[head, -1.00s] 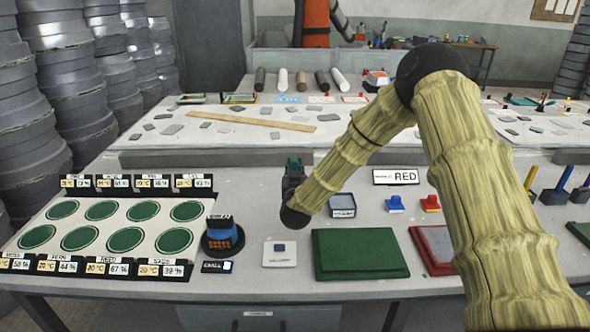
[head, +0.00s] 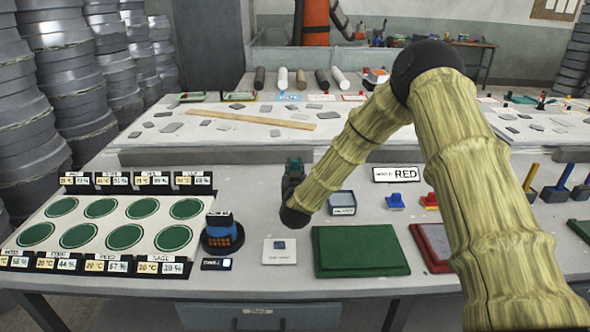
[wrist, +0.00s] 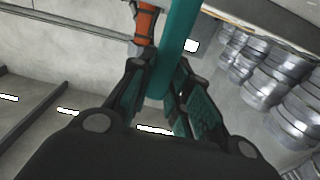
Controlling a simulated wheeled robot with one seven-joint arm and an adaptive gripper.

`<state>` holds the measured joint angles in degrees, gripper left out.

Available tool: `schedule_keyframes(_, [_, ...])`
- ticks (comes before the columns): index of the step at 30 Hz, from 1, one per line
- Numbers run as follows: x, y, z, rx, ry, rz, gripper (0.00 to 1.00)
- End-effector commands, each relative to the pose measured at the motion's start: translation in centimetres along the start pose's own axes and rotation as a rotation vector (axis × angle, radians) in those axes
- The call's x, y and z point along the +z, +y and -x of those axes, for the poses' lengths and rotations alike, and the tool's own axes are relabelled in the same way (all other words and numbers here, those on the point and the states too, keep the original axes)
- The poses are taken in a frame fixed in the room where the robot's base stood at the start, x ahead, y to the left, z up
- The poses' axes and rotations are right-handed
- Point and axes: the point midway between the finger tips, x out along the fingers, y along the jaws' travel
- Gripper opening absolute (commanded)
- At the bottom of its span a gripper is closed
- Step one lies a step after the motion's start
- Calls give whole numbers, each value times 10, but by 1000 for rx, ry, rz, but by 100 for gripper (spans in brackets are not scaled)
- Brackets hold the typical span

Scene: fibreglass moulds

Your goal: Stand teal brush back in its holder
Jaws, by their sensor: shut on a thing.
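The teal brush (wrist: 177,45) shows in the wrist view as a long teal bar running up between the fingers of my gripper (wrist: 160,80). My gripper is shut on it. In the head view my gripper (head: 293,172) is a small dark teal shape above the middle of the near table, left of my forearm. Upright handles stand in dark holders at the right: a yellow one (head: 531,176) and a blue one (head: 566,176). I cannot tell which holder is the teal brush's.
A blue-and-orange device (head: 222,233) stands left, beside a panel of green discs (head: 125,238). My arm covers part of the right side.

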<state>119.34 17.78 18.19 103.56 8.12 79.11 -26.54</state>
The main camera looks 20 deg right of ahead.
Motion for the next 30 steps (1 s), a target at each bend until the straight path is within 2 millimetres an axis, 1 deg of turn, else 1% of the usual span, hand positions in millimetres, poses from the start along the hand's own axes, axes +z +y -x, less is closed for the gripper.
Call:
schedule_keyframes(6, [0,0,0,-1,0,0,0])
schedule_keyframes(7, [0,0,0,0,0,0,20])
schedule_keyframes(9, [0,0,0,0,0,0,33])
schedule_keyframes(11, [0,0,0,0,0,0,44])
schedule_keyframes(20, [0,0,0,0,0,0,44])
schedule_keyframes(23, [0,0,4,-1,0,1,44])
schedule_keyframes(26, [0,-1,14,-2,-1,1,44])
schedule_keyframes(30, [0,-1,36,-3,-1,1,44])
